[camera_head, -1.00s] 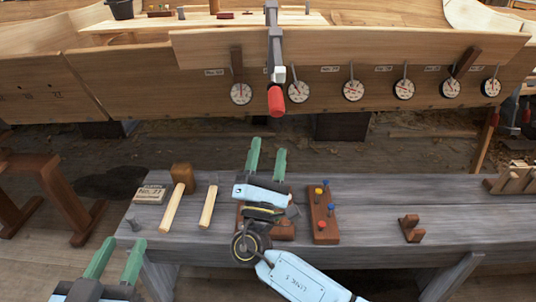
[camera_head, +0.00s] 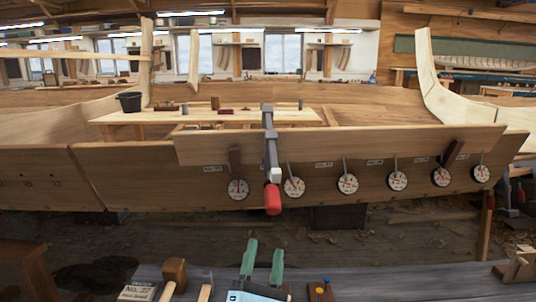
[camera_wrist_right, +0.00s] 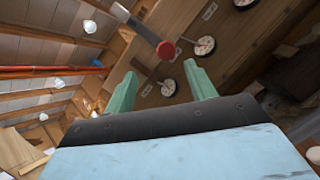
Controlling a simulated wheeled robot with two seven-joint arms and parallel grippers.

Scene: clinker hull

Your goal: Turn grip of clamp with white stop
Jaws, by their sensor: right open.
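The clamp (camera_head: 269,150) is a grey bar hooked over the upper plank of the hull, with a white stop (camera_head: 274,176) and a red grip (camera_head: 272,199) below it. In the right wrist view the red grip (camera_wrist_right: 166,50) shows end-on beyond the fingers, with the grey bar running up and left. My right gripper (camera_head: 263,259) has green fingers, spread apart and empty, low in front of the hull and well short of the clamp. Its fingers also show in the right wrist view (camera_wrist_right: 162,92). My left gripper is not in view.
Several round white dials (camera_head: 347,183) hang along the hull on both sides of the clamp. A grey bench (camera_head: 400,284) lies below, with a mallet (camera_head: 174,272) and a block with coloured pegs (camera_head: 321,291). The space between bench and hull is open.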

